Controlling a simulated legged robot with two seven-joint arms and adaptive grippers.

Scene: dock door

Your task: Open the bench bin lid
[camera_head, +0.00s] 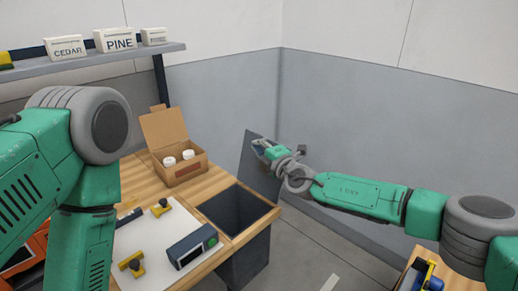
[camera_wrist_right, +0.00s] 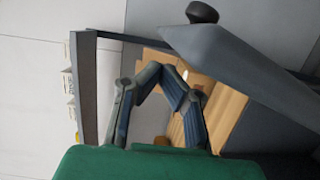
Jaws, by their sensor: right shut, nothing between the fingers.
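The bench bin (camera_head: 243,245) is a dark grey box set into the right end of the wooden bench, and its square mouth is uncovered. Its lid (camera_head: 258,178) is a flat dark grey panel standing raised, near upright, at the bin's far right edge. My right gripper (camera_head: 262,147) is shut and empty beside the lid's upper part; contact is unclear. In the right wrist view the gripper (camera_wrist_right: 164,76) shows with the lid (camera_wrist_right: 235,72) to its right and a dark knob (camera_wrist_right: 202,12) at the top. My left arm shows, but its gripper is out of view.
A white board (camera_head: 160,240) holds yellow-and-black pieces and a dark device (camera_head: 192,246). A shelf (camera_head: 90,62) carries labelled boxes. Floor right of the bin is clear.

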